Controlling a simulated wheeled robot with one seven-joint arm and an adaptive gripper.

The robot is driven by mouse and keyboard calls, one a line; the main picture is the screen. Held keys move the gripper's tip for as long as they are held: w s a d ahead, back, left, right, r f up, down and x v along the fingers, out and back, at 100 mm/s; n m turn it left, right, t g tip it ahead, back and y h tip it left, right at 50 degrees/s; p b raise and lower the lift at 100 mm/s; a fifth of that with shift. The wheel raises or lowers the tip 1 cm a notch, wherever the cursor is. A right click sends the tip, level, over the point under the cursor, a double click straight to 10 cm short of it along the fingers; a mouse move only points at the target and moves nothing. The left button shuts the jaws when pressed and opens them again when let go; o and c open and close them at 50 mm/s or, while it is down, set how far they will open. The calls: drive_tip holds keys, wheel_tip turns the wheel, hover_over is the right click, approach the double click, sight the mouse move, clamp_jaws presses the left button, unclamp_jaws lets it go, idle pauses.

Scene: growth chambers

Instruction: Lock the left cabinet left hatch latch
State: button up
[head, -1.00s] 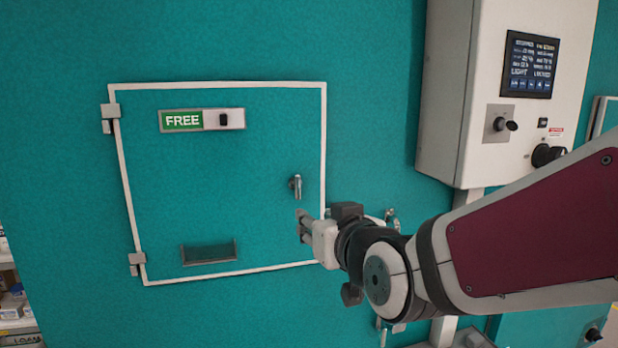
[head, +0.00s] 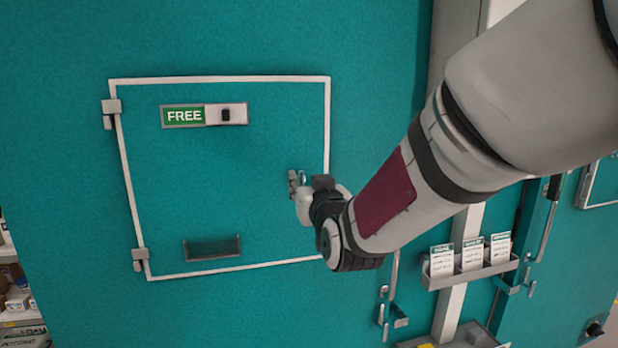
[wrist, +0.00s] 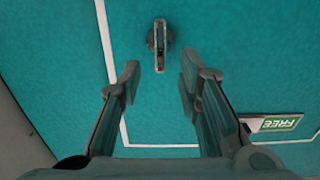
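The hatch (head: 210,220) is a square teal panel with a white outline, and it looks closed in its cabinet wall. Its latch is a small metal handle on a round base (wrist: 159,42). In the wrist view the handle lies roughly up and down the picture, with its near end just ahead of the gap between my fingertips. In the head view my gripper mostly hides the latch. My gripper (wrist: 159,80) is open and empty, its two fingers apart. In the head view my gripper (head: 294,184) is at the hatch's right side, close to the latch. Contact cannot be told.
A green FREE sign with a dark slider (head: 204,115) is on the upper hatch. Two hinges (head: 140,259) are on its left edge, and a recessed pull (head: 212,247) is low down. A card holder (head: 470,272) is to the right, and shelves are at far left.

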sight(302, 177)
drive_tip(key=shift+x, duration=1.95)
drive_tip(key=shift+c, duration=0.6)
clamp_jaws()
